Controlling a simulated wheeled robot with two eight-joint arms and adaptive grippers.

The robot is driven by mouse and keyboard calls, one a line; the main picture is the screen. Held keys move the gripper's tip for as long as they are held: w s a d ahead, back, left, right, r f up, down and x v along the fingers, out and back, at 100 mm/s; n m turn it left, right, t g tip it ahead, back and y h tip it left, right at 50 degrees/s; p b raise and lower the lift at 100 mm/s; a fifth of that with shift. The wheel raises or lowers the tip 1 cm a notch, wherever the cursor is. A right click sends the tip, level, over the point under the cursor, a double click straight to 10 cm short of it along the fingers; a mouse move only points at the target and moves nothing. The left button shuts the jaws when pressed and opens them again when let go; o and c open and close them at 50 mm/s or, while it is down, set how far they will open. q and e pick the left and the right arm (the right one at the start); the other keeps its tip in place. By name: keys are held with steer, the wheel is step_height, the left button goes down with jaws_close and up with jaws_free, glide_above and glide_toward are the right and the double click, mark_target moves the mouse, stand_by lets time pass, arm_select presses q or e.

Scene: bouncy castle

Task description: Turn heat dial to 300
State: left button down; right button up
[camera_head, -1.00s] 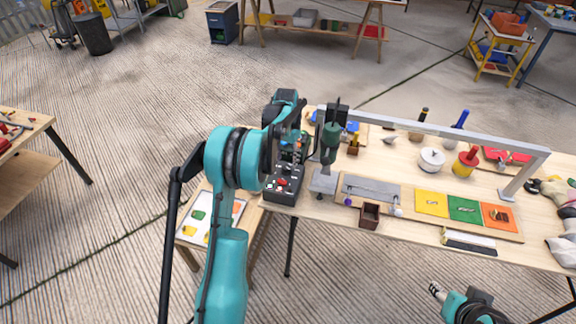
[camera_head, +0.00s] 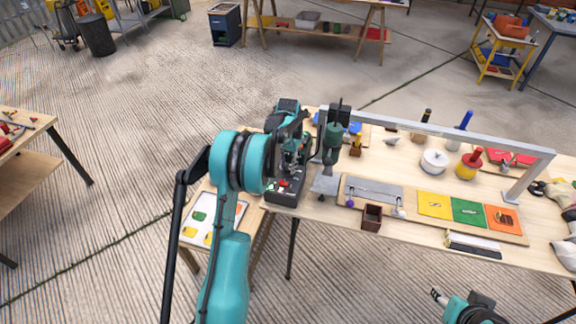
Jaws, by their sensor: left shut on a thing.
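A dark control box (camera_head: 285,197) stands at the left end of the wooden worktable, with small knobs and a red button on its top. My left gripper (camera_head: 289,168) is over the far part of this box, pointing down. It is shut on a small part there, which looks like the heat dial; the gripper hides the dial, and its marks and setting cannot be read. My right gripper (camera_head: 438,297) is low at the bottom right, in front of the table and away from the box. Its fingers are too small to judge.
A green tool hangs on a stand (camera_head: 330,150) just right of my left gripper. A grey metal rail (camera_head: 440,130) spans the table (camera_head: 330,221). The floor in front is clear.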

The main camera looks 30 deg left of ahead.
arm_select(q)
steer(key=n+p, duration=0.1)
steer(key=n, duration=0.4)
steer(key=shift+n, duration=0.4)
steer(key=n+p, duration=0.1)
steer(key=n, duration=1.1)
steer(key=shift+n, duration=0.3)
steer(key=n, duration=0.5)
steer(key=shift+p, duration=0.4)
steer(key=shift+n, duration=0.3)
steer(key=c, duration=1.2)
jaws_free()
